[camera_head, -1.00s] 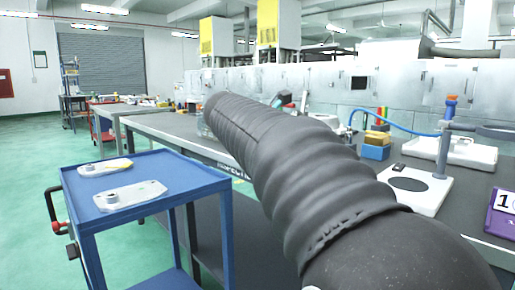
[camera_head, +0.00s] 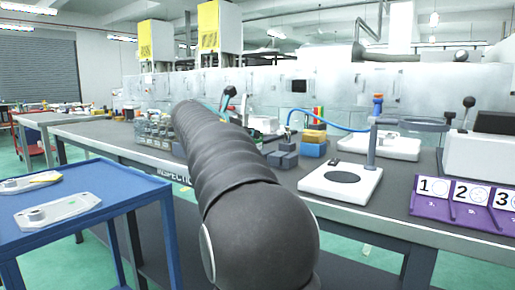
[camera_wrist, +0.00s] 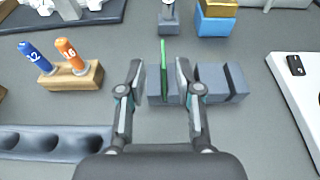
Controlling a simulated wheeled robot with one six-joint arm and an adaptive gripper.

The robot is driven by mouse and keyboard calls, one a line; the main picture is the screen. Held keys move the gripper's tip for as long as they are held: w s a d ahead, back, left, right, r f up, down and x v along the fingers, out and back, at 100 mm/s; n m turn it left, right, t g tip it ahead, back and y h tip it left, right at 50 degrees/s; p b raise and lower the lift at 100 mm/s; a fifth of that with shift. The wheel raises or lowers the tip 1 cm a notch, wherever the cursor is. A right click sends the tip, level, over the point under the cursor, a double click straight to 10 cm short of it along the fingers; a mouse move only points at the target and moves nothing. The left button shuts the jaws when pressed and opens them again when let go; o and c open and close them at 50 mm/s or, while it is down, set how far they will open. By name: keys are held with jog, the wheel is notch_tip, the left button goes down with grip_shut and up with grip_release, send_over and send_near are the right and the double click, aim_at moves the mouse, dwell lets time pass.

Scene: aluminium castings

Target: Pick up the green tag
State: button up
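The green tag (camera_wrist: 163,68) shows in the wrist view as a thin, upright strip, seen nearly edge-on. Its lower end is at a grey slotted block (camera_wrist: 221,84), and I cannot tell how deep it sits there. My gripper (camera_wrist: 159,80) is open, with one finger left of the tag and one right of it; a gap shows on both sides. In the head view my arm hides the gripper, and I cannot make out the tag; grey blocks (camera_head: 283,159) show beside the arm.
A wooden holder (camera_wrist: 70,80) with blue and orange tools stands left of the gripper. Yellow and blue blocks (camera_wrist: 216,18) are behind. A white plate (camera_wrist: 300,95) lies to the right. A dark tray with hollows (camera_wrist: 50,141) is front left. A blue cart (camera_head: 128,190) stands beside the bench.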

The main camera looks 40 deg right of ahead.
jog(key=x, duration=0.5)
jog(key=shift+s+d+f+b, duration=0.1)
jog(key=shift+s+f+b, duration=0.1)
jog(key=shift+b, duration=0.1)
grip_shut()
